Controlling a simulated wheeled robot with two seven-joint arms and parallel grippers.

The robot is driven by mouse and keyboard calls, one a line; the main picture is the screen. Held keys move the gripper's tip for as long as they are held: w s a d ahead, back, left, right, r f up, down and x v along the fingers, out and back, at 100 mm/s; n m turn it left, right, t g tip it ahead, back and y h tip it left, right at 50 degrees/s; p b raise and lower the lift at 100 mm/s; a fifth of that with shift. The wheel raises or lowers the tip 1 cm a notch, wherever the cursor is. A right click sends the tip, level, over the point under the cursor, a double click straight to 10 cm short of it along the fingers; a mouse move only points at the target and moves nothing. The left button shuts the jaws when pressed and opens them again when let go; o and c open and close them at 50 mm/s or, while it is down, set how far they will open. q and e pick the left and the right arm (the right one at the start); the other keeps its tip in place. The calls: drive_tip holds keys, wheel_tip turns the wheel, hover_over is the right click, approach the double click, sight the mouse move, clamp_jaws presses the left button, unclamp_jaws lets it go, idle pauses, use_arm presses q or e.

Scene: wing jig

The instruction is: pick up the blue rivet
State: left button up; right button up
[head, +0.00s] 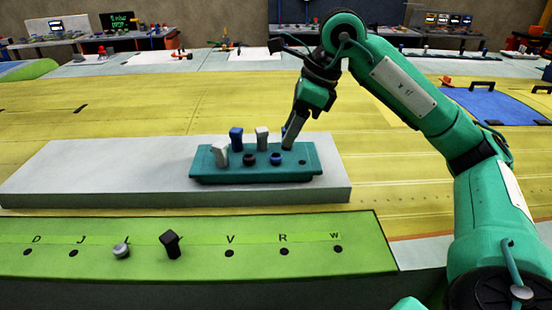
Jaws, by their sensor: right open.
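A teal rivet block (310,171) sits on a pale grey slab. A blue rivet (236,140) stands upright in its back row at the left. A bit of blue (284,131) also shows at the back right, mostly hidden by my right gripper (291,139). My right gripper is open, pointing down at the right part of the block. I cannot tell whether its fingers are around or touching the blue piece there. Grey-white rivets (220,154) and (262,138) stand in the block too. My left gripper is out of view.
In front lies a green panel (200,262) with lettered holes, a silver rivet (121,250) and a black rivet (170,244). The grey slab (90,170) is clear left of the block. A blue mat (500,105) lies at the far right.

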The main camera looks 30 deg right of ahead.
sight(276, 156)
drive_tip(key=shift+w+a+f, duration=0.1)
drive_tip(key=shift+a+f, duration=0.15)
drive_tip(key=shift+f, duration=0.2)
drive_tip(key=x, duration=0.2)
drive_tip(key=p+x, duration=0.1)
drive_tip(key=x, duration=0.1)
drive_tip(key=shift+a+f, duration=0.15)
drive_tip(key=shift+a, duration=0.2)
drive_tip(key=shift+f, duration=0.25)
drive_tip(key=shift+c, duration=0.6)
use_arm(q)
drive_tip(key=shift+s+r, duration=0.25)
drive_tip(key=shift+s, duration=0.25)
use_arm(e)
drive_tip(key=c, duration=0.9)
